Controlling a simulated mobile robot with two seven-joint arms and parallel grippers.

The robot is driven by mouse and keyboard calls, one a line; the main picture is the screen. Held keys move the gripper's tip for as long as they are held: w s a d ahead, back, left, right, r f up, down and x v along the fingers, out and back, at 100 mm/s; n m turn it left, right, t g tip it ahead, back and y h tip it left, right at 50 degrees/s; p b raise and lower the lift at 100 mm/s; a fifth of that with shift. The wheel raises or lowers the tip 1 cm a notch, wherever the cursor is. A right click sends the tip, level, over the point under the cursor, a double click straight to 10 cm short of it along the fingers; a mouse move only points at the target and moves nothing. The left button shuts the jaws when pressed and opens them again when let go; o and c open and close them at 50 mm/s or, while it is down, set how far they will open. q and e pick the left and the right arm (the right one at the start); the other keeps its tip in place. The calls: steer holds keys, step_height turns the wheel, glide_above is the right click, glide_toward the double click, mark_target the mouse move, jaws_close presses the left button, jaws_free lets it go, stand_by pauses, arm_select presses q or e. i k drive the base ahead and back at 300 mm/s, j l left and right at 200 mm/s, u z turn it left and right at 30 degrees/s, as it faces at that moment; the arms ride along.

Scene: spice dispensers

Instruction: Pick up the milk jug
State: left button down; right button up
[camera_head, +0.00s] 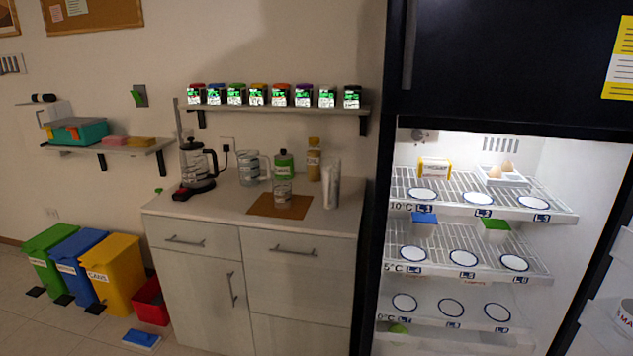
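No thing is clearly readable as the milk jug. A white object with partly cut-off red lettering (625,311) shows at the right edge, by the open fridge door; I cannot tell its full shape. A clear jug with a handle (249,169) stands on the counter (220,208), behind a clear glass (283,193). Neither of my grippers is in view.
The fridge stands open, with wire shelves (470,262) holding white round markers, a yellow pack (434,168) and eggs (502,175). Bins (115,272) stand left.

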mark_target(331, 166)
steer(key=i+j, duration=0.35)
steer(key=j, duration=0.15)
steer(key=i+j, duration=0.35)
steer(key=j, duration=0.15)
